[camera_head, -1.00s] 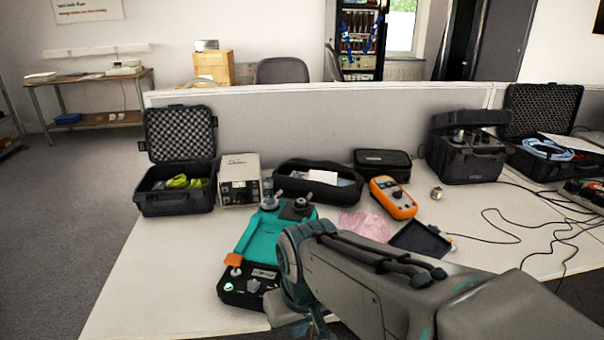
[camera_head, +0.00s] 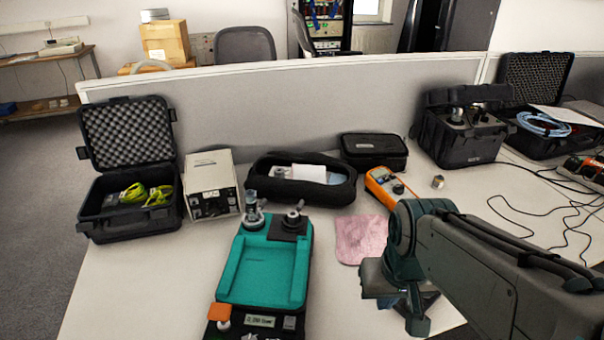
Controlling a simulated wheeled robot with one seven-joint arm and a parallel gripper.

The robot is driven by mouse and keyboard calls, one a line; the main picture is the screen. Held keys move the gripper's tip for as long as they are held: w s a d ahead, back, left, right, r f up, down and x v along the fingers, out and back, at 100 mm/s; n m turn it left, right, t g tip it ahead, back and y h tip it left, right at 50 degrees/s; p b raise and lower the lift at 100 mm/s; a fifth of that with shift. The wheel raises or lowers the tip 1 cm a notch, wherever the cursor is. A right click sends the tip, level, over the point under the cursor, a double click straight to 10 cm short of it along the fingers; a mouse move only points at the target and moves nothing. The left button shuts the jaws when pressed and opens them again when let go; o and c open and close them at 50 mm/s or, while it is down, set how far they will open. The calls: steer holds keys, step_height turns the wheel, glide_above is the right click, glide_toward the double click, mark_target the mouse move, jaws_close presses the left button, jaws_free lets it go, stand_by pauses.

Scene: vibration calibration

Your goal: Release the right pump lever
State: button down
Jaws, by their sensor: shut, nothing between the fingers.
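A teal-topped calibrator (camera_head: 262,268) lies on the table at front centre, its lower edge cut off by the frame. At its far end stand a clear-and-grey fitting (camera_head: 253,212) on the left and a dark fitting with a grey knob (camera_head: 293,218) on the right. An orange piece (camera_head: 219,312) sits at its near left corner, beside a small display. I cannot tell which part is the right pump lever. My gripper (camera_head: 418,325) points down to the right of the calibrator, apart from it. It is shut and empty, and partly hidden by my wrist.
A pink cloth (camera_head: 360,240) lies between the calibrator and my arm. Behind are an open black case (camera_head: 130,210), a beige box (camera_head: 211,190), a black pouch (camera_head: 300,185) and an orange meter (camera_head: 388,186). Black cables (camera_head: 545,210) cross the right side. A partition (camera_head: 300,105) closes the back.

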steer(key=w+a+r+n+y+p, duration=0.1)
steer(key=w+a+n, duration=0.3)
steer(key=w, duration=0.7)
steer(key=w+a+r+n+y+p, duration=0.1)
steer(key=w+a+n, duration=0.4)
steer(key=w, duration=0.6)
steer(key=w+a+r+n+y+p, duration=0.1)
steer(key=w+a+n, duration=0.4)
steer(key=w, duration=0.7)
steer(key=shift+a+r+g+p, duration=0.35)
steer(key=shift+a+r, duration=0.3)
steer(key=shift+a, duration=0.5)
